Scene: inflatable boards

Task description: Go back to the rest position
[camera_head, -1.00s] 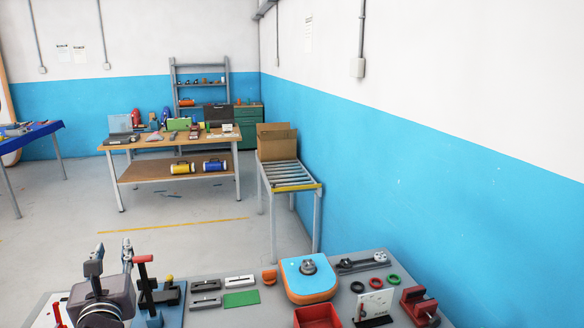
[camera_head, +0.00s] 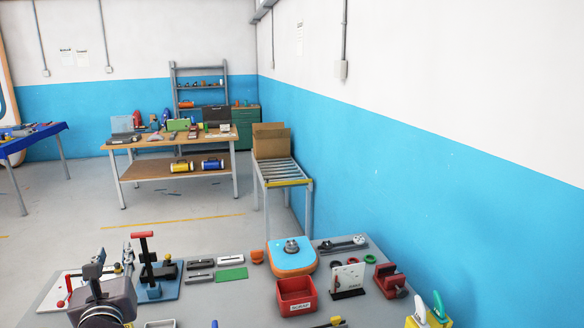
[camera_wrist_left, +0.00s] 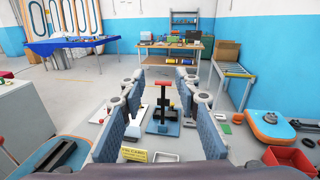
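My left gripper (camera_head: 112,262) is at the lower left of the head view, above the grey workbench (camera_head: 225,303). Its fingers stand apart in the left wrist view (camera_wrist_left: 160,108), with nothing held between them. Beyond the fingers, a red-handled clamp on a blue plate (camera_head: 165,291) stands on the bench, apart from the gripper; its red handle shows in the gap in the wrist view. My right gripper is in neither view.
The bench holds an orange-and-blue device (camera_head: 291,262), a red bin (camera_head: 296,298), a red vise (camera_head: 391,284) and a yellow holder with tools (camera_head: 430,322). Behind are a roller stand with a cardboard box (camera_head: 270,143) and a wooden table (camera_head: 160,144). Open floor lies between.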

